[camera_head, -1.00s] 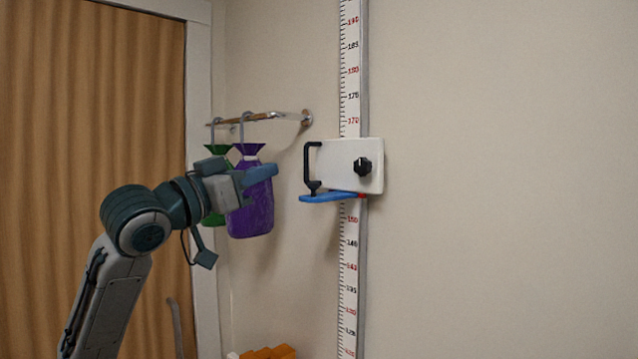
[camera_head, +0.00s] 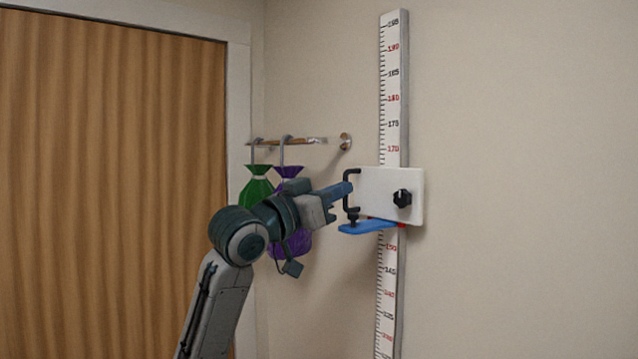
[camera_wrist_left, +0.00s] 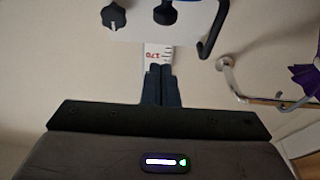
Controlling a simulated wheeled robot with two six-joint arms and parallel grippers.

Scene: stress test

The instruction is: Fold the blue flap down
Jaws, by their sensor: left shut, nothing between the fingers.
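A blue flap (camera_head: 368,227) sticks out leftward, roughly level, under a white slider box (camera_head: 413,190) on a wall-mounted height scale (camera_head: 388,290). The box has a black knob (camera_head: 402,198) and a black bracket handle (camera_head: 349,178) on its left side. My left gripper (camera_head: 347,188) is shut and empty. Its blue fingertips show at the handle, above the flap; I cannot tell if they touch it. In the left wrist view the shut fingers (camera_wrist_left: 161,86) point at the scale, and the box, knob (camera_wrist_left: 114,17) and handle (camera_wrist_left: 214,32) appear inverted. My right gripper is not in view.
A metal rail (camera_head: 310,141) on the wall carries a green bag (camera_head: 257,186) and a purple bag (camera_head: 297,245), partly behind my left arm. A wooden panel (camera_head: 110,180) in a white frame is at left. The wall right of the scale is bare.

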